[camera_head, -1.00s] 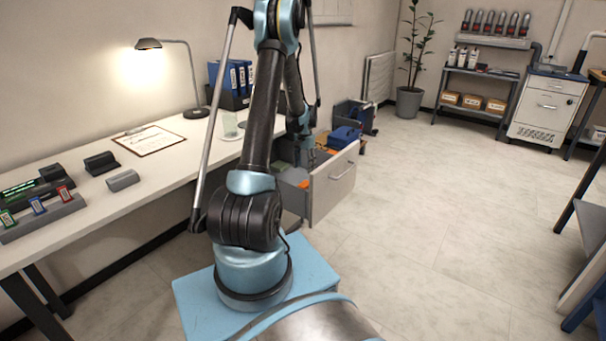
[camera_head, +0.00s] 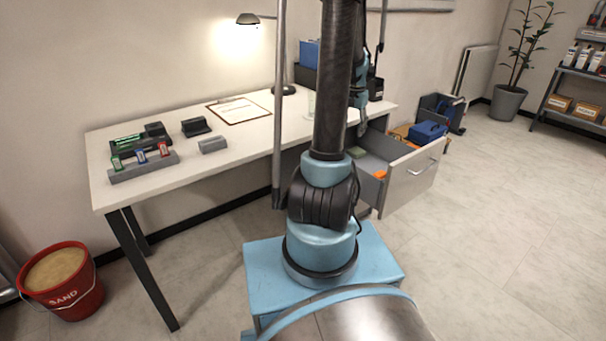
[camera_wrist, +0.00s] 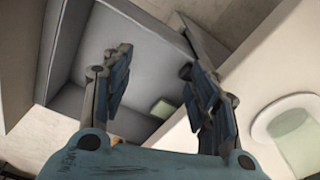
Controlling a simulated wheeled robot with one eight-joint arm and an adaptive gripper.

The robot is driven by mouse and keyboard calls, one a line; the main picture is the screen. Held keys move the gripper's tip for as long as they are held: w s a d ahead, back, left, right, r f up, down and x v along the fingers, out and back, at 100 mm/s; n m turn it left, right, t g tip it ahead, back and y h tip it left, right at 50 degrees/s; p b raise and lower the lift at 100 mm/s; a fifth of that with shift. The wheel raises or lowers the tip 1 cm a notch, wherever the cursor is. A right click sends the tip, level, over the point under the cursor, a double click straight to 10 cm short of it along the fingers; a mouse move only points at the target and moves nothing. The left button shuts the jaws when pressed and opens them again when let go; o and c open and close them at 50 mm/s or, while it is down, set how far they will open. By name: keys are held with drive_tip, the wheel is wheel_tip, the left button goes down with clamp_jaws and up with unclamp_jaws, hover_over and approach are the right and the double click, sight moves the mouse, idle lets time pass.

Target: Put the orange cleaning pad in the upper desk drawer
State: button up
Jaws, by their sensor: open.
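The desk drawer (camera_head: 408,188) is pulled out at the right end of the desk. A green piece (camera_head: 356,152) lies farther back in the drawer and also shows in the wrist view (camera_wrist: 163,108). In the wrist view, my gripper (camera_wrist: 155,62) is open with nothing between its fingers, above the grey drawer interior. No orange pad shows between or beside the fingers.
The white desk (camera_head: 240,140) carries a clipboard (camera_head: 239,110), a lamp (camera_head: 249,19) and a holder with coloured tags (camera_head: 142,167). A blue case (camera_head: 427,131) stands behind the drawer. A red sand bucket (camera_head: 65,284) stands at left.

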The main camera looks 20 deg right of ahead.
drive_tip(key=s+a+r+n, duration=0.25)
drive_tip(key=s+a, duration=0.35)
drive_tip(key=a, duration=0.3)
drive_tip(key=s+a+r+n, duration=0.2)
drive_tip(key=s+a+r, duration=0.2)
drive_tip(key=s+a, duration=0.3)
drive_tip(key=s+a+f+n, duration=0.2)
drive_tip(key=s+a, duration=0.4)
drive_tip(key=s, duration=0.2)
drive_tip(key=s+a+f+n+t, duration=0.1)
drive_tip(key=s+a+f+n, duration=0.2)
drive_tip(key=s+a, duration=0.2)
drive_tip(key=s, duration=0.3)
drive_tip(key=shift+a+f+t, duration=0.3)
drive_tip(key=shift+a, duration=0.1)
drive_tip(key=shift+d, duration=0.1)
